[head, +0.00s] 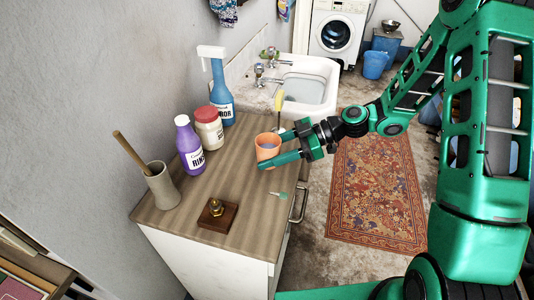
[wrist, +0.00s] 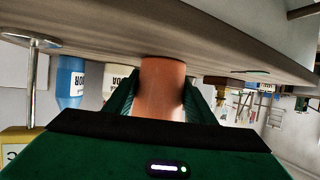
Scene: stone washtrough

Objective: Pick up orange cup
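The orange cup (head: 268,147) stands upright on the wooden top of the cabinet, near its right edge. My green gripper (head: 280,147) reaches in from the right, with one finger on each side of the cup. In the wrist view, which is upside down, the cup (wrist: 162,90) sits between the two fingers of my gripper (wrist: 162,95). The fingers lie very close along its sides. I cannot tell whether they press on it or leave a small gap.
A purple bottle (head: 188,145), a lidded jar (head: 209,128) and a blue spray bottle (head: 220,90) stand behind the cup. A grey holder with a stick (head: 161,186), a brass piece on a block (head: 216,212) and a small key-like item (head: 280,195) share the cabinet top (head: 240,185). A sink (head: 308,85) adjoins.

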